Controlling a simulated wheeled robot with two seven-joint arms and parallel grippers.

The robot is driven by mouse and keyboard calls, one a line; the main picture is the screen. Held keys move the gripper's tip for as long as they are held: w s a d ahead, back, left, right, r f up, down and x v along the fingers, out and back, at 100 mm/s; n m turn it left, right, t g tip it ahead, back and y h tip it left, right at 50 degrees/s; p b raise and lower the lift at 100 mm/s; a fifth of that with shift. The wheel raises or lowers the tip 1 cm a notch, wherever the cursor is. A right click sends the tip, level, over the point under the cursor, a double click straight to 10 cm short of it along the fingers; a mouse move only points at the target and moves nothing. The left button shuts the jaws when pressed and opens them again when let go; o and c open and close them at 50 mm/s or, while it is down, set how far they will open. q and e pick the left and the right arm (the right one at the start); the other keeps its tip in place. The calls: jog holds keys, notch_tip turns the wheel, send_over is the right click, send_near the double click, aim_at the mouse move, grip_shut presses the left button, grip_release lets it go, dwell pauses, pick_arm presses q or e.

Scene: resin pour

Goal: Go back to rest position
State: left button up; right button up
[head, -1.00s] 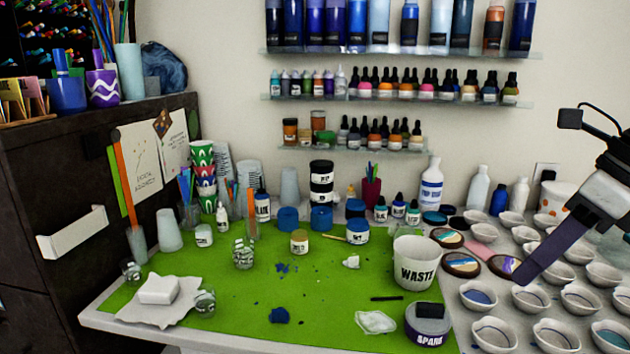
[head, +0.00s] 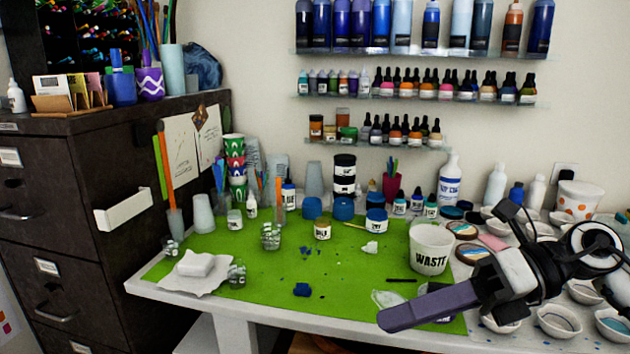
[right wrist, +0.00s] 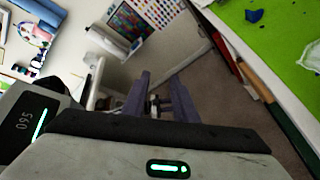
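My right gripper (head: 392,317) reaches in from the right in the head view, over the front right part of the table, with its purple-grey fingers pointing left. In the right wrist view its two fingers (right wrist: 160,88) stand apart with nothing held between them. My left gripper is not in view.
The white table (head: 185,293) carries a green mat (head: 225,315). A waste cup (head: 432,248), several jars and white mixing bowls (head: 558,320) stand on it. A dark cabinet (head: 75,220) stands at the left. The right wrist view shows open floor (right wrist: 222,110) beside the table.

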jog(key=a+m+t+y, duration=0.2)
jog(key=a+m+y, duration=0.3)
jog(key=a, duration=0.1)
jog(key=w+d+f+m+t+h, duration=0.1)
jog(key=d+f+m+t+h, duration=0.3)
jog(key=f+m, duration=0.4)
jog(key=w+d+f+m+t+h, duration=0.1)
jog(key=f+m+t+h, duration=0.2)
jog(key=f+m+t, duration=0.5)
jog(key=w+d+f+m+t+h, duration=0.2)
jog(key=d+f+m+h, duration=0.15)
jog(key=m, duration=0.65)
jog(key=s+d+f+m+g+h, duration=0.1)
jog(key=s+f+m+g, duration=0.3)
jog(key=s+f, duration=0.6)
jog(key=s+d+f+m+g+h, duration=0.1)
jog(key=s+f+m+g+h, duration=0.3)
jog(key=s+f, duration=0.6)
notch_tip(320, 180, down, 4)
jog(key=shift+s+d+r+m, duration=0.1)
jog(key=shift+s+d+m, duration=0.2)
jog(key=shift+m, duration=0.6)
